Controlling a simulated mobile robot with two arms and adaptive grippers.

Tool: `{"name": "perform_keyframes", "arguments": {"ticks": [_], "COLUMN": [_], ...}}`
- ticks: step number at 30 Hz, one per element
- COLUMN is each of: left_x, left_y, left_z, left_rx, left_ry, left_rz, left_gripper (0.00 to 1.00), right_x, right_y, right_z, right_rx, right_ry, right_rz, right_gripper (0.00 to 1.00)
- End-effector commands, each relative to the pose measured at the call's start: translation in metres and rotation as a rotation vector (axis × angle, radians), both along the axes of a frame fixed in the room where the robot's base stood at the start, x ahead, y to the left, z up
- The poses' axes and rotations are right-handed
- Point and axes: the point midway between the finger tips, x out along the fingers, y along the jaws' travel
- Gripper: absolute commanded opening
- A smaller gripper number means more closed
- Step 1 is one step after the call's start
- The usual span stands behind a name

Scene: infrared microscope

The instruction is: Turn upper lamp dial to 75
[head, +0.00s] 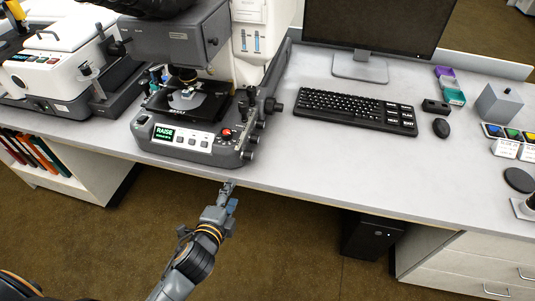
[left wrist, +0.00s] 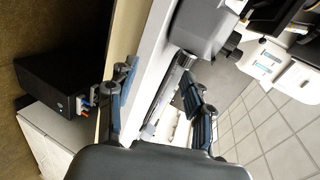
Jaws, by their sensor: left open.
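The grey infrared microscope (head: 170,42) stands on the white bench, with a lit green display (head: 164,132) and buttons on its base front. Several dark knobs (head: 262,124) stick out of the base's right side. I cannot tell which one is the upper lamp dial. My left gripper (head: 228,187) is open and empty, just in front of the bench edge, below and apart from the microscope base. Its two spread fingers show in the left wrist view (left wrist: 160,100). My right gripper is not in view.
A keyboard (head: 356,110), mouse (head: 441,128) and monitor (head: 372,22) are to the right on the bench. A white instrument (head: 55,70) stands left. A black computer case (head: 372,236) is under the bench. The bench front between microscope and keyboard is clear.

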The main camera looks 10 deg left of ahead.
Motion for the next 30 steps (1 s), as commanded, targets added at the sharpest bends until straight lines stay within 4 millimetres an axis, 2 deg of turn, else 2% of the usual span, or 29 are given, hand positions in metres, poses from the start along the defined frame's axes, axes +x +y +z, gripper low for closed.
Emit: {"name": "perform_keyframes", "arguments": {"ticks": [1, 3, 6, 11, 24, 30], "left_x": [0.001, 0.002, 0.006, 0.025, 0.111, 0.131], "left_y": [-0.001, -0.002, -0.002, -0.003, -0.006, -0.007], "left_z": [0.020, 0.038, 0.047, 0.044, 0.019, 0.012], "left_rx": [0.026, 0.053, 0.070, 0.070, 0.066, 0.065], "left_ry": [-0.036, -0.070, -0.089, -0.092, -0.089, -0.087], "left_rz": [-0.009, -0.018, -0.022, -0.022, -0.022, -0.021], "left_gripper": [0.51, 0.51, 0.51, 0.51, 0.51, 0.51], "right_x": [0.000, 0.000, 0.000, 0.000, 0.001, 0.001], "right_y": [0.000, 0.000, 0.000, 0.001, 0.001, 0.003], "right_z": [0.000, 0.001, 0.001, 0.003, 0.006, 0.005], "right_rx": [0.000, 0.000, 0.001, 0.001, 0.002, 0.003], "right_ry": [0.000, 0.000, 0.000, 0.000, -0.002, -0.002], "right_rz": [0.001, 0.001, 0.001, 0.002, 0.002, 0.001], "right_gripper": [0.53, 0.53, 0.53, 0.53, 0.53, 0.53]}}
